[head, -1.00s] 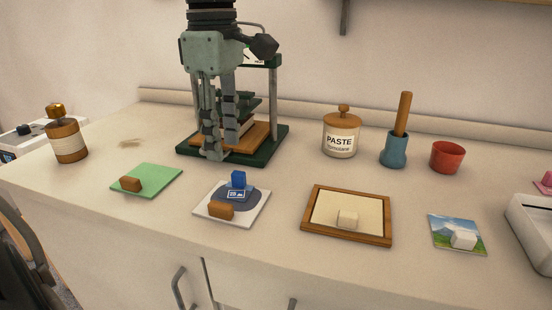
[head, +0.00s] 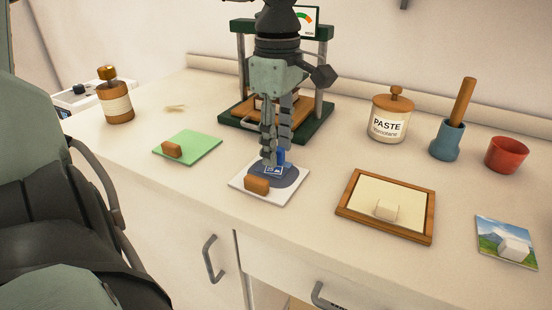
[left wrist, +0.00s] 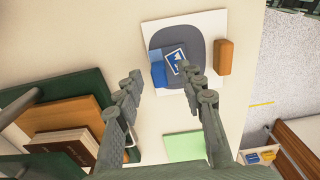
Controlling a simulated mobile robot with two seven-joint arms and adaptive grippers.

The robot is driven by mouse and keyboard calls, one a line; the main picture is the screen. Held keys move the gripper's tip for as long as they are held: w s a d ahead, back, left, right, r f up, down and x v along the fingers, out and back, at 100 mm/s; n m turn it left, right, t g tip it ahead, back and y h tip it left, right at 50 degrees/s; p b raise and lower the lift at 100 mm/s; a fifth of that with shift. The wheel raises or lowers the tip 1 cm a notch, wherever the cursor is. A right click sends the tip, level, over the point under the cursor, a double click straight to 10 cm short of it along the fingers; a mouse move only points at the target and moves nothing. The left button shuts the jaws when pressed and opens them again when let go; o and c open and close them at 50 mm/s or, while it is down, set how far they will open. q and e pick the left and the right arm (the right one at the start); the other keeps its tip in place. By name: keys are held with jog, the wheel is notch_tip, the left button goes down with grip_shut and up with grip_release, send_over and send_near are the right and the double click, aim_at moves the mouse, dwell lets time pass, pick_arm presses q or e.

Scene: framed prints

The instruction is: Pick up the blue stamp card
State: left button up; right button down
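The blue stamp card (head: 273,170) is small, with a white border and a white picture. It lies on a dark grey oval on a white board (head: 241,184), and also shows in the left wrist view (left wrist: 176,62). A blue block (head: 281,156) touches or stands beside the card; it is clearer in the left wrist view (left wrist: 159,75). My left gripper (head: 275,154) points down just above the block and card, partly covering them in the head view. Its fingers are apart with nothing between them in the left wrist view (left wrist: 162,82). My right gripper is not in view.
A brown block (head: 257,186) sits on the board near the card. A green mat (head: 195,148) lies left, a wooden frame (head: 429,213) right. A green press (head: 318,123) stands behind the gripper. A paste jar (head: 388,118) and blue pot (head: 446,142) stand at right.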

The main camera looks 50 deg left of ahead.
pick_arm(q)
jog(key=shift+c, duration=1.1)
grip_shut()
jog(key=shift+r, duration=0.15)
